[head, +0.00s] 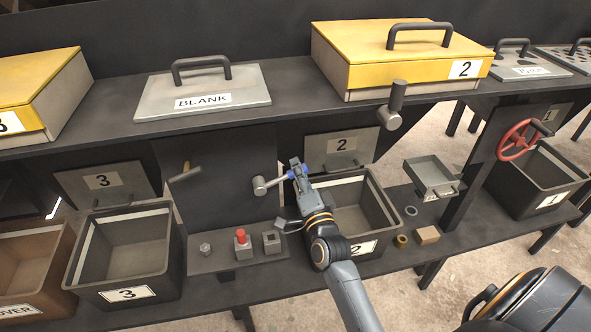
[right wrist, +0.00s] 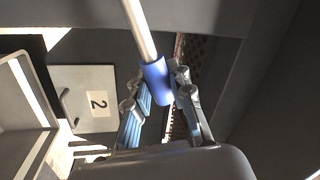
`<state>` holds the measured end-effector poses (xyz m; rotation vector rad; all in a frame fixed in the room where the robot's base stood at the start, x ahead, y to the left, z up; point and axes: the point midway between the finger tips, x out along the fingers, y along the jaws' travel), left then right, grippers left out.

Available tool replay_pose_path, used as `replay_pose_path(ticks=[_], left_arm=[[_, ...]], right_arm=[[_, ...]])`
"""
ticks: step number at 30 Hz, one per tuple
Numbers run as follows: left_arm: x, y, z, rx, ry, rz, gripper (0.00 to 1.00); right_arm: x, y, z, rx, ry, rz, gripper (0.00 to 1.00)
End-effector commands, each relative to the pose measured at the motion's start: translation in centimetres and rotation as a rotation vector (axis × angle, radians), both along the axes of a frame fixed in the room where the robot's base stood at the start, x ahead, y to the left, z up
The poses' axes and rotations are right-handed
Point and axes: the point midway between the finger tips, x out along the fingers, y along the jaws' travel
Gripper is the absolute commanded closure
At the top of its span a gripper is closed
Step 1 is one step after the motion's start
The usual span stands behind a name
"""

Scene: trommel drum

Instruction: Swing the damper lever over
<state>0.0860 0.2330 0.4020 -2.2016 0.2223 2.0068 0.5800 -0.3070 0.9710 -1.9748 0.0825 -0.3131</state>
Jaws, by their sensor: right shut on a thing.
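The lever (head: 262,186) on the dark panel has a round grey hub and a rod running right and slightly up to a blue grip. My right gripper (head: 297,168) comes in from below and is shut on the blue grip, which is partly hidden by the fingers. In the right wrist view the blue grip (right wrist: 157,82) lies between the two fingers (right wrist: 158,98), with the pale rod running up from it. My left gripper is not in view.
Bin 2 (head: 384,208) stands just right of my right gripper, and bin 3 (head: 122,252) stands left. A small ledge below carries a red button (head: 241,237). A red handwheel (head: 517,140) is at the right.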

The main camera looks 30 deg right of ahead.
Motion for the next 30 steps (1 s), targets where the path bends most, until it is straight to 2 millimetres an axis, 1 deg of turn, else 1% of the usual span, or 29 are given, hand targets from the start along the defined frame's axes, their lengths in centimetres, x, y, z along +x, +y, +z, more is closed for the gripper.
replay_pose_path(ticks=[1, 4, 20, 21, 24, 30], left_arm=[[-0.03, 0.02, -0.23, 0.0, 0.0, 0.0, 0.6], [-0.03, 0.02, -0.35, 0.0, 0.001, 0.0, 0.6], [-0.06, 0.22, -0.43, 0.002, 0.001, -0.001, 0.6], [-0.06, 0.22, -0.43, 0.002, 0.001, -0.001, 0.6], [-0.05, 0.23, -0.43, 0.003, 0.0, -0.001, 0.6], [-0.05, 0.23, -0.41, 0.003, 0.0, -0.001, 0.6]], right_arm=[[-0.03, -0.04, -0.46, 0.016, 0.0, 0.0, 1.0], [-0.05, -0.12, -0.65, 0.038, -0.006, 0.001, 1.0], [-0.08, -0.17, -0.89, 0.062, -0.011, 0.001, 1.0], [-0.07, -0.17, -0.9, 0.062, -0.01, 0.002, 0.73], [-0.08, -0.17, -0.88, 0.061, -0.011, 0.002, 0.55], [-0.07, -0.18, -0.73, 0.058, -0.013, 0.0, 0.55]])
